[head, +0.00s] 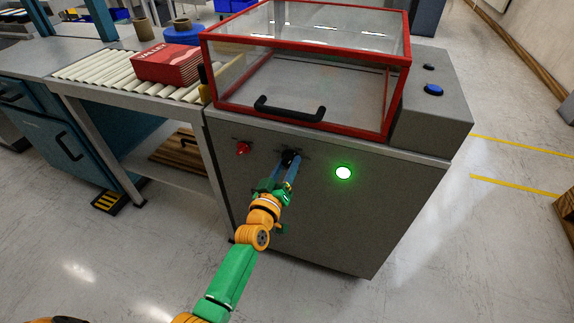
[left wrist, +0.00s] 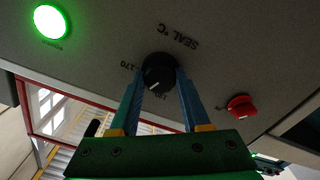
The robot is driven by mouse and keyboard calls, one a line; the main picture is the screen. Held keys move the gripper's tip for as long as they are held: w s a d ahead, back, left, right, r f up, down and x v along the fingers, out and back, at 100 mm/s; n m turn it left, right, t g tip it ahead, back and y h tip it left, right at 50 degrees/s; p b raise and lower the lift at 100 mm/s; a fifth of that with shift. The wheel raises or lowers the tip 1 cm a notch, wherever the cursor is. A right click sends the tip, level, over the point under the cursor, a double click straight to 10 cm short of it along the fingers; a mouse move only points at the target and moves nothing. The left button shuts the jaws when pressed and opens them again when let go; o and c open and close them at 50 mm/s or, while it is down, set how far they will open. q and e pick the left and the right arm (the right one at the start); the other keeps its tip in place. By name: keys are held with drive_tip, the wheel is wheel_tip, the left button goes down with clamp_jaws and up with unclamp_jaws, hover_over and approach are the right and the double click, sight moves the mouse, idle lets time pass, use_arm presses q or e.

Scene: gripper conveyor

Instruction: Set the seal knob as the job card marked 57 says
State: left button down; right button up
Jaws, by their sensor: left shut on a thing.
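The black seal knob (left wrist: 158,70) is on the grey front panel of the machine, below the words SEAL °C, which appear upside down in the left wrist view. Its white pointer mark points down in that view, towards a partly hidden number; 170 is printed at its left. In the head view the knob (head: 290,157) is partly hidden by my left gripper (head: 288,165). The blue fingers of that gripper (left wrist: 161,78) are shut on the knob, one on each side. No job card marked 57 can be made out. My right gripper is not in view.
A red knob (head: 243,148) and a lit green lamp (head: 343,172) flank the seal knob. Above is a red-framed clear cover (head: 305,125) with a black handle (head: 289,108). A blue button (head: 433,89) is on top at right. A red box (head: 168,62) lies on the roller conveyor (head: 100,68).

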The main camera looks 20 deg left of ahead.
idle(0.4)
use_arm(q)
drive_tip(key=shift+c, duration=1.9)
unclamp_jaws()
drive_tip(key=s+p, duration=0.1)
drive_tip(key=s, duration=0.6)
drive_tip(key=shift+p, duration=0.3)
drive_tip(key=shift+a, duration=0.1)
